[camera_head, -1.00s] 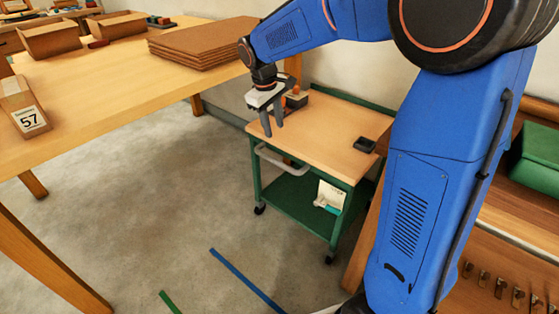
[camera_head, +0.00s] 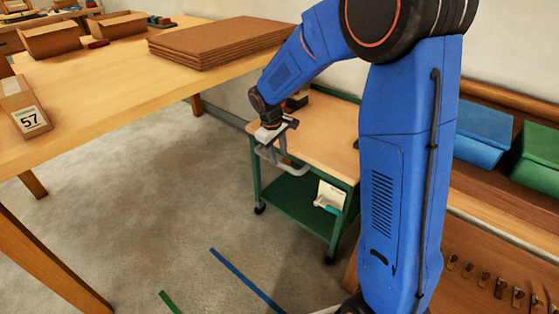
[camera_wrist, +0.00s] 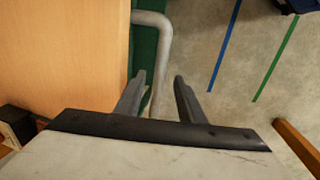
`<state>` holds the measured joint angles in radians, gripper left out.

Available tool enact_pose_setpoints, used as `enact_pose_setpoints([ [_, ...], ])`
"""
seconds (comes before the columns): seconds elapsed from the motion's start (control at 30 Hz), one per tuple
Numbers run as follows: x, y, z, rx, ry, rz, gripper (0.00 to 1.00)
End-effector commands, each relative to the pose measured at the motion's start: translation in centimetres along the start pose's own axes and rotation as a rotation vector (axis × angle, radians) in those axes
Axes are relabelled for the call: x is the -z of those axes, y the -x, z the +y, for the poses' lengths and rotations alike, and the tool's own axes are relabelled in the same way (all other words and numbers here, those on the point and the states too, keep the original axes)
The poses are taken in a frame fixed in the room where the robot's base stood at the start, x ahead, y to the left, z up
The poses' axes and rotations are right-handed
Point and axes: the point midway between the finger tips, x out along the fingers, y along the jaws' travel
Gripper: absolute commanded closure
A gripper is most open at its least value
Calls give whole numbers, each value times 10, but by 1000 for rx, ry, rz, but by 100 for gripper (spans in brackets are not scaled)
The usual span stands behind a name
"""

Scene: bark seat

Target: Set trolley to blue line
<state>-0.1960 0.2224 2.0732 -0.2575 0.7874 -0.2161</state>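The trolley (camera_head: 328,138) has a wooden top, a green frame and lower shelf, and castors. It stands beside the large table. Its grey handle (camera_head: 292,171) sticks out on the near side. My gripper (camera_head: 269,157) is at the handle, pointing down. In the wrist view my gripper (camera_wrist: 159,77) is open, and the handle bar (camera_wrist: 162,62) runs between its two fingers without visible grip. The blue line (camera_head: 245,279) is on the floor in front of the trolley. It also shows in the wrist view (camera_wrist: 225,45), right of the handle.
A green line (camera_head: 170,303) lies left of the blue one. The large table (camera_head: 100,100) holds cork sheets (camera_head: 220,42) and a block marked 57 (camera_head: 27,115). A bench with blue (camera_head: 483,135) and green (camera_head: 538,160) boxes stands right. Floor around the lines is clear.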

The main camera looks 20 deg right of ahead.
Motion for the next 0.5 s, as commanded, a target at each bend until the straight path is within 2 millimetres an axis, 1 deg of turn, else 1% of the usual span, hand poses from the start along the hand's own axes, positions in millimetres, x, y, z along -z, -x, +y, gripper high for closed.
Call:
enact_pose_setpoints([
  [0.03, 0, -8, 0, 1, 0, -1, 64],
  [0.2, 0, -25, 0, 1, 0, -1, 64],
  [0.3, 0, -30, 0, 0, 0, -1, 64],
  [0.5, 0, -31, 0, 0, 0, 1, 64],
])
